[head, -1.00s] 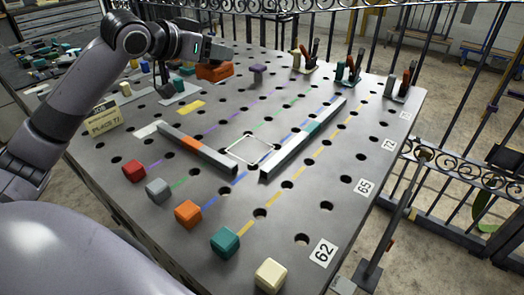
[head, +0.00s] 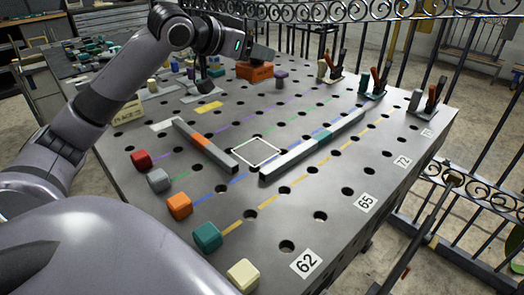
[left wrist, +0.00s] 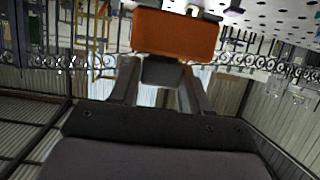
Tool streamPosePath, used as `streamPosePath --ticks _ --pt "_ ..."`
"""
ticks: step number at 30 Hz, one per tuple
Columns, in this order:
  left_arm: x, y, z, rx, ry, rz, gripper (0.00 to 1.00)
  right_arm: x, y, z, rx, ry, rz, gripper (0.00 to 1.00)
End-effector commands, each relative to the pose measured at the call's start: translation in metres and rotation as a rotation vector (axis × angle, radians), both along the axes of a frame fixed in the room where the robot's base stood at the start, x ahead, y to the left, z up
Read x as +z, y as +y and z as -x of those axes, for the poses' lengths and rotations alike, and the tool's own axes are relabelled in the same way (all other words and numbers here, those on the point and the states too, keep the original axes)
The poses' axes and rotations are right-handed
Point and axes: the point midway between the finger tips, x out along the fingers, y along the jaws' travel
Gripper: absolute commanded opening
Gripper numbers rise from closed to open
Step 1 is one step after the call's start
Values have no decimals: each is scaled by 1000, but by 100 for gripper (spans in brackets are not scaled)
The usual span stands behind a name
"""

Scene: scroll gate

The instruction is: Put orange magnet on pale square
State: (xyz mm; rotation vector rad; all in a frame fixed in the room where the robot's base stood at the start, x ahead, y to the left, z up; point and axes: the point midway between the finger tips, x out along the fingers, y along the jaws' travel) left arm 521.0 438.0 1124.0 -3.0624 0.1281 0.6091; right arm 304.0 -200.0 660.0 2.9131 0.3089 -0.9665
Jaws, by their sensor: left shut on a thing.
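The orange magnet (head: 255,71) is a block near the far side of the grey holed table (head: 340,215). My left gripper (head: 262,53) is just above it. In the left wrist view the magnet (left wrist: 174,35) is beyond the fingertips, and the left gripper (left wrist: 160,78) is shut on its dark stem. I cannot tell whether the magnet is clear of the table. The pale square (head: 256,139) is a white outline nearer the table's middle, between two bars. My right gripper is not in view.
A bar with an orange band (head: 222,157) and a longer bar with a teal band (head: 292,157) flank the square. A purple knob (head: 281,76) stands just right of the magnet. Several coloured cubes line the near edge. Tool holders (head: 372,90) stand at the far right.

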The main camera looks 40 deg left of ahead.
Motion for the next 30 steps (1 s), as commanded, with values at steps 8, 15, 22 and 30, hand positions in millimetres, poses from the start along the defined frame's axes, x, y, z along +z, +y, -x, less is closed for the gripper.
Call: streamPosePath --ticks 8,15,22,30 --pt "-34 0 1 -1 -4 1 0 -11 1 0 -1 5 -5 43" --pt "-79 0 1 -2 -5 1 0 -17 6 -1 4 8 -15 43" --pt "-128 0 1 -1 -6 2 0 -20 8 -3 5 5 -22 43" --pt "-153 0 0 0 -10 0 0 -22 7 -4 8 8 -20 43"
